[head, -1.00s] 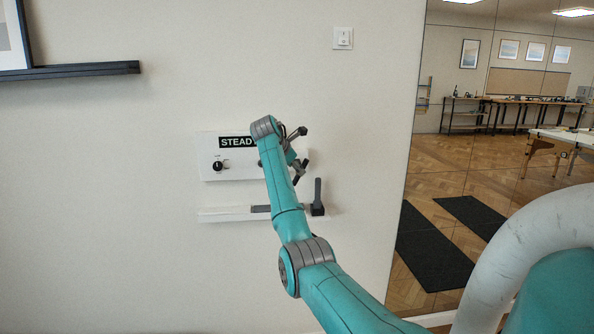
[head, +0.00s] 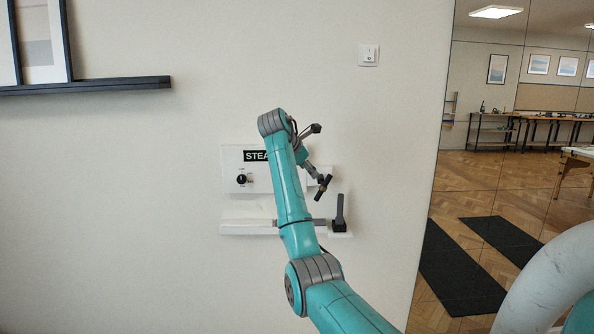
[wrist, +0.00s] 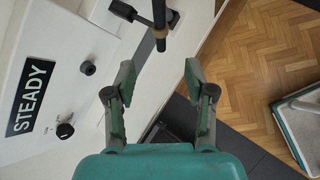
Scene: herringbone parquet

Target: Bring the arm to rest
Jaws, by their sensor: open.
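My gripper is open in the wrist view (wrist: 158,76), its two fingers spread with nothing between them. In the head view my arm reaches up to a white wall panel (head: 231,172) lettered "STEADY", and hides part of it. A dark bar handle with a brownish band (head: 323,187) shows at the panel's right end. It also shows in the wrist view (wrist: 160,24), beyond the fingertips and apart from them. How far off it is I cannot tell.
A black knob (head: 241,179) is on the panel's left. Below is a white ledge (head: 245,227) with an upright dark lever (head: 339,213). A dark picture shelf (head: 120,84) is upper left, a light switch (head: 369,54) upper right. Dark mats (head: 455,270) show at right.

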